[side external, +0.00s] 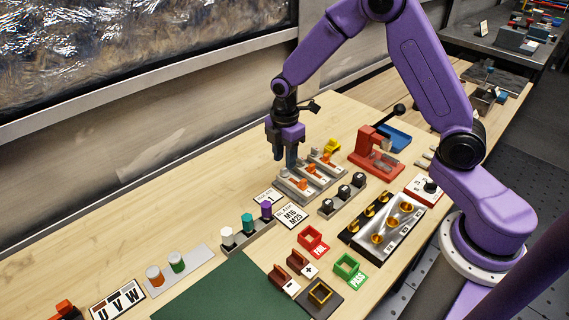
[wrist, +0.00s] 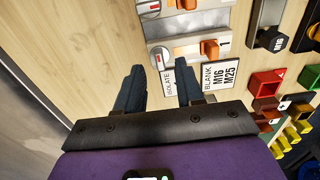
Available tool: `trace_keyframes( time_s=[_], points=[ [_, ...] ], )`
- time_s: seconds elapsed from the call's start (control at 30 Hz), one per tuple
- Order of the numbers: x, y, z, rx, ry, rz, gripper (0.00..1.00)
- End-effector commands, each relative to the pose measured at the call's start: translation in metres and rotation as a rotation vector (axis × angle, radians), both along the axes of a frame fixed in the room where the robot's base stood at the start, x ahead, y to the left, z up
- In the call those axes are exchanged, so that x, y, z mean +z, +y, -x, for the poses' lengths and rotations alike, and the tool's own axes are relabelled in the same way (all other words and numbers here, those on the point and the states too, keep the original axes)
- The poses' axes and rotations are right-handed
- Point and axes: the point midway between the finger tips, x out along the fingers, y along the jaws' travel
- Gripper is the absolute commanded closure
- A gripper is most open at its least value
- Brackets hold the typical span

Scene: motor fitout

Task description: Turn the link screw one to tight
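My gripper (side external: 285,158) points down above the bench, at the back edge of a grey block with orange levers (side external: 305,184). In the wrist view my gripper (wrist: 158,72) has its two dark fingers apart with nothing between them. The block's orange lever marked 1 (wrist: 209,47) lies just beyond the right fingertip, with a white slotted dial (wrist: 161,57) beside it. A black and silver panel with several brass round parts (side external: 384,225) stands to the right of my gripper. I cannot tell which part is link screw one.
ISOLATE (wrist: 167,83) and BLANK M16 M25 (wrist: 220,75) cards lie by the block. A row of black-capped pieces (side external: 343,195), a red press (side external: 376,150) and red FAIL (side external: 312,241) and green PASS (side external: 349,268) bins stand nearby. Bare wood lies left of my gripper.

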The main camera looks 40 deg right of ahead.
Motion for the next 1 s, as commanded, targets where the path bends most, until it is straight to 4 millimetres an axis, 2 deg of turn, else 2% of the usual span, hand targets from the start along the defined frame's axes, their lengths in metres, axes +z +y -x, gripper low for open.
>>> trace_keyframes(
  time_s=[0.1, 0.23, 0.6, 0.67, 0.7, 0.73, 1.0],
  points=[
    [-0.016, 0.0, 0.0, 0.001, 0.003, 0.001, 0.63],
    [-0.025, 0.0, 0.0, 0.001, 0.001, 0.0, 0.63],
    [-0.029, 0.0, 0.0, 0.001, -0.001, 0.0, 0.63],
    [-0.029, 0.0, 0.0, 0.001, -0.001, 0.0, 0.82],
    [-0.029, 0.0, 0.0, 0.001, -0.001, 0.0, 0.95],
    [-0.029, 0.0, 0.0, 0.001, -0.001, 0.0, 1.0],
    [-0.029, 0.0, 0.0, -0.008, 0.0, 0.0, 1.0]
  ],
)
